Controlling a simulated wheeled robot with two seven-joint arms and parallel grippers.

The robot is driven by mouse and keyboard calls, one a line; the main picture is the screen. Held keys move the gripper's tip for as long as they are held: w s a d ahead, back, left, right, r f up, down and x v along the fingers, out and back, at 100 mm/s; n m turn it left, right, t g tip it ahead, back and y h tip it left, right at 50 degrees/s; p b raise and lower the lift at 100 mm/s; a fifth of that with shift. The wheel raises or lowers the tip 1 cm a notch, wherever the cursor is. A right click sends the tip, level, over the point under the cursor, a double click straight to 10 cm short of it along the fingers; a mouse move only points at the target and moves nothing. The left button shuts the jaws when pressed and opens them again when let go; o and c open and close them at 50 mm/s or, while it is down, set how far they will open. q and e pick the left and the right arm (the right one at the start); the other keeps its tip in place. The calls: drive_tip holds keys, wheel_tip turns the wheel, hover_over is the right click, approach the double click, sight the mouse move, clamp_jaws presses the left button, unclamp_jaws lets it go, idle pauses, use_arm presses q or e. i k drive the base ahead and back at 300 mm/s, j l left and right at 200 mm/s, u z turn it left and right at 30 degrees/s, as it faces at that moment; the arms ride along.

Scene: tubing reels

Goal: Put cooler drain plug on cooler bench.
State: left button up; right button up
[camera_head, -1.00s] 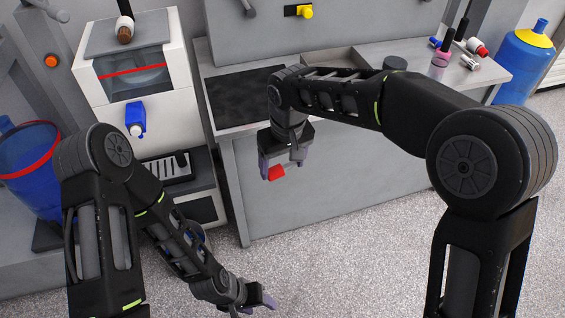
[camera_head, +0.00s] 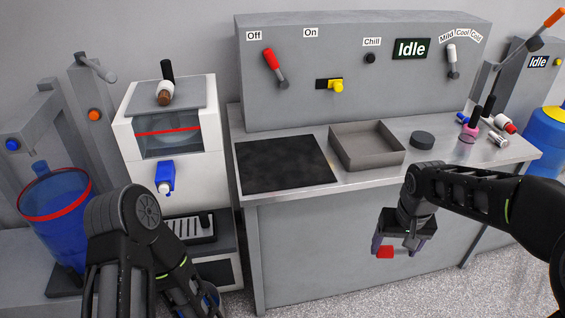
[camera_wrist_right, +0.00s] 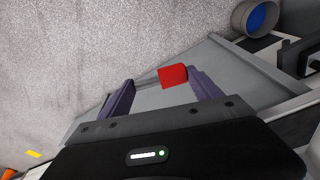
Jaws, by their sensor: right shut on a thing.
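My right gripper (camera_head: 398,248) is shut on a small red piece (camera_head: 385,252), probably the cooler drain plug. It holds the piece in front of the grey bench (camera_head: 330,240), below the level of its top. In the right wrist view the red piece (camera_wrist_right: 172,76) shows at the tips of the gripper's purple fingers (camera_wrist_right: 160,82), against the right one. The bench top carries a black mat (camera_head: 285,165), a shallow grey tray (camera_head: 366,160) and a dark round disc (camera_head: 422,139). My left forearm shows at lower left, but its gripper is out of view.
A back panel (camera_head: 310,105) with levers and knobs rises behind the bench top. Bottles and small items, including a pink one (camera_head: 468,145), crowd its right end. A white machine (camera_head: 190,140) and a blue bucket (camera_head: 55,200) stand left. Bare metal shows along the front edge.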

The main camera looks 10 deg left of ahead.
sight(277, 157)
drive_tip(key=u, duration=0.6)
drive_tip(key=l+u, duration=0.4)
drive_tip(key=i+l+u, duration=0.1)
drive_tip(key=l+u, duration=0.15)
drive_tip(key=u, duration=0.2)
drive_tip(key=l+u, duration=0.6)
drive_tip(key=u, duration=0.25)
drive_tip(key=k+l, duration=0.15)
drive_tip(key=l, duration=0.25)
drive_tip(key=k+l+u, duration=0.1)
drive_tip(key=l, duration=0.3)
drive_tip(key=k+l+u, duration=0.1)
drive_tip(key=k+l, duration=0.2)
drive_tip(key=l, duration=0.1)
